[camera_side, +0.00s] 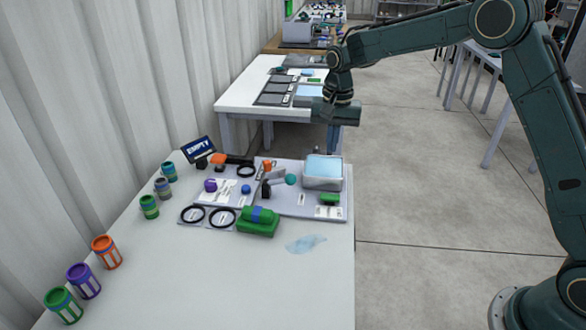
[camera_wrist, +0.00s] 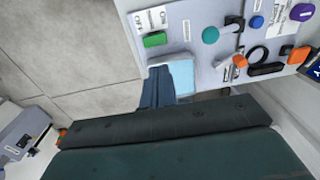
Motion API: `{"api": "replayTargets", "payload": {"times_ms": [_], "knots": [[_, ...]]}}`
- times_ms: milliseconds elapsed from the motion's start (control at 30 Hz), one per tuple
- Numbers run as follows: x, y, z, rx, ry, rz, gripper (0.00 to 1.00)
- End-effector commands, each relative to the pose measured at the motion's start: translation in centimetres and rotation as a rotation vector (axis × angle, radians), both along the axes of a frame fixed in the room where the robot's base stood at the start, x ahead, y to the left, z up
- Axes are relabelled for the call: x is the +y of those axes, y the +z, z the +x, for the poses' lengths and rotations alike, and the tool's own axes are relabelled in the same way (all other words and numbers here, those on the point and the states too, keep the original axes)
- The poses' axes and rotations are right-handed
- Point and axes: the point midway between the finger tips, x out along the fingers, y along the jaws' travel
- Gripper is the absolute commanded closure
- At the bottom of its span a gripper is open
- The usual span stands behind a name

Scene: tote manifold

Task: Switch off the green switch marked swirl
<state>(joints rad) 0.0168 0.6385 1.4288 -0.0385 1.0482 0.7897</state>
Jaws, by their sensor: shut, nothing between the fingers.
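A green switch (camera_side: 328,199) sits near the right front corner of the grey panel (camera_side: 296,208), with white label plates beside it. It also shows in the wrist view (camera_wrist: 154,40), next to the label plates (camera_wrist: 150,18). The lettering is too small to read a swirl mark, and I cannot tell which way the switch is set. My gripper (camera_side: 317,149) is shut and empty, raised above the back of the panel near the light-blue tray (camera_side: 323,184). In the wrist view its dark fingers (camera_wrist: 158,90) are beside the tray, apart from the switch.
A green block with a blue band (camera_side: 258,222) lies in front. Several coloured cans (camera_side: 107,252) line the left. The front of the white table (camera_side: 220,290) is mostly clear.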

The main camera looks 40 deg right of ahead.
Motion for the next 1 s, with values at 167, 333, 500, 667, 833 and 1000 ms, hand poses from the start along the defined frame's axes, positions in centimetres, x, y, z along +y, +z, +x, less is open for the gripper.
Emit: {"api": "replayTargets", "payload": {"times_ms": [167, 333, 500, 667, 833, 1000], "knots": [[0.0, -0.7, 0.4, 0.007, -0.012, 0.000, 1.00], [0.0, -0.7, 0.5, 0.008, -0.013, 0.001, 1.00], [0.0, -0.7, 0.4, 0.007, -0.013, 0.000, 1.00], [0.0, -1.0, 0.4, 0.008, -0.013, 0.001, 1.00], [0.0, -2.1, 0.5, 0.009, -0.013, 0.001, 1.00], [0.1, -4.1, 0.5, 0.011, -0.013, 0.001, 1.00]]}}
